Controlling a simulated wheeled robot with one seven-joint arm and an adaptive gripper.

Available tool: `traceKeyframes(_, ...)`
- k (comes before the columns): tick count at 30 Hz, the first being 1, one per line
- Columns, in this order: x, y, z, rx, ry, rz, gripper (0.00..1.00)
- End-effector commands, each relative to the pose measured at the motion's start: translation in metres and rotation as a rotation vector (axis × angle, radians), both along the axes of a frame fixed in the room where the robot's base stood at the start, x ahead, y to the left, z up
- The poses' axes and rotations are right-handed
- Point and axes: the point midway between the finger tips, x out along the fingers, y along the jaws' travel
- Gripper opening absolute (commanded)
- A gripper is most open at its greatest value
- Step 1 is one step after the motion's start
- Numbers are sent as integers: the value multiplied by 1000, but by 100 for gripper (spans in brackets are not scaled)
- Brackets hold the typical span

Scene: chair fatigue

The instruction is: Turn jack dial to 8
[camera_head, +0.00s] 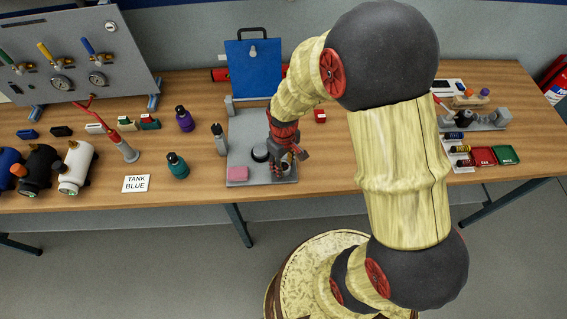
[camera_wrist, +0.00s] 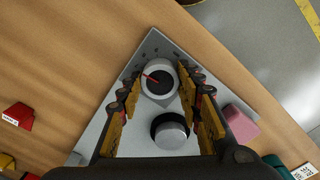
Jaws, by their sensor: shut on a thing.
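The jack dial (camera_wrist: 161,79) is a round knob with a white rim, a dark face and a red pointer, on a grey base plate (camera_wrist: 88,137). My gripper (camera_wrist: 162,88) is over the plate, its fingers on both sides of the dial, shut on it. The red pointer slants toward the upper left in the wrist view; the scale marks are too small to read. In the head view my gripper (camera_head: 281,165) points down at the right part of the plate (camera_head: 237,173) and mostly hides the dial.
A black-and-silver round part (camera_wrist: 171,132) stands on the plate beside the dial. A pink block (camera_wrist: 241,124) lies at the plate's edge. A blue board (camera_head: 254,70) stands behind. A grey bottle (camera_head: 219,139) and teal bottle (camera_head: 177,165) stand left.

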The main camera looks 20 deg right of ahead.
Motion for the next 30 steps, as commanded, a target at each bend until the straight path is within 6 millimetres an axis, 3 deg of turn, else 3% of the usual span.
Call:
traceKeyframes(13, 1, 0, 1, 0, -1, -292, 10)
traceKeyframes(30, 1, 0, 0, 1, -2, -367, 10)
